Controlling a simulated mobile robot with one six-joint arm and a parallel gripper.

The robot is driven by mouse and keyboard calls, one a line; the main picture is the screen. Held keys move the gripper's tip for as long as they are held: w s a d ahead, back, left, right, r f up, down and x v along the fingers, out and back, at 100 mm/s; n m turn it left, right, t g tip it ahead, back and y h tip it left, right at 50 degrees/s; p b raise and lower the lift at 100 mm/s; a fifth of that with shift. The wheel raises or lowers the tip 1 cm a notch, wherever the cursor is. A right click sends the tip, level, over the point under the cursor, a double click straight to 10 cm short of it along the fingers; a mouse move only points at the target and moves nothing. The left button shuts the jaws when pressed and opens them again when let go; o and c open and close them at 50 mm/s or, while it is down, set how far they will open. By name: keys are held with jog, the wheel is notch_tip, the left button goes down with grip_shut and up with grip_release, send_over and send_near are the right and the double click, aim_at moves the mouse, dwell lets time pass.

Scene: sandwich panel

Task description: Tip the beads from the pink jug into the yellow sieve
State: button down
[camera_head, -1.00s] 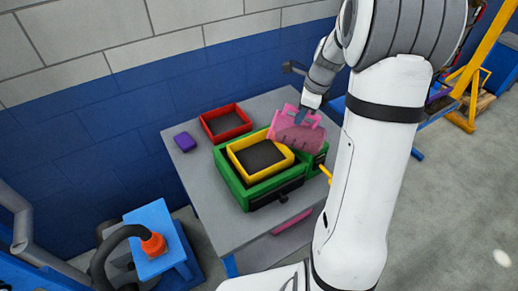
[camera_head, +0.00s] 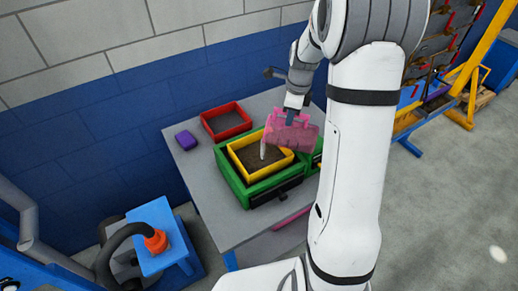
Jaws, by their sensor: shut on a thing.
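The pink jug (camera_head: 293,136) is held by my gripper (camera_head: 290,118), which is shut on it. The jug is tilted over the right side of the yellow sieve (camera_head: 237,163). A pale stream of beads (camera_head: 264,149) falls from the jug's left end into the sieve. Brownish beads (camera_head: 254,157) cover the sieve's floor. The sieve sits in a green frame (camera_head: 232,185) on the grey table. The fingertips are small here and partly merge with the jug. How many beads are still in the jug cannot be seen.
A red tray (camera_head: 241,126) stands behind the sieve, with a purple block (camera_head: 186,140) to its left. A blue stand (camera_head: 163,235) with an orange-tipped hose is at lower left. The grey table's (camera_head: 210,215) left front is clear.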

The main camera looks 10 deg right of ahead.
aim_at(280, 113)
jog(key=shift+w+a+f+h, duration=0.25)
jog(key=shift+a+f+h, duration=0.05)
jog(key=shift+a+f, duration=0.15)
jog(key=shift+w+a+f+g+h, duration=0.15)
jog(key=shift+w+a+g+h, duration=0.1)
jog(key=shift+a+h, duration=0.15)
jog(key=shift+w+a+f+g+h, duration=0.2)
jog(key=shift+a+g+h, duration=0.1)
jog(key=shift+a, duration=0.2)
dwell(0.6)
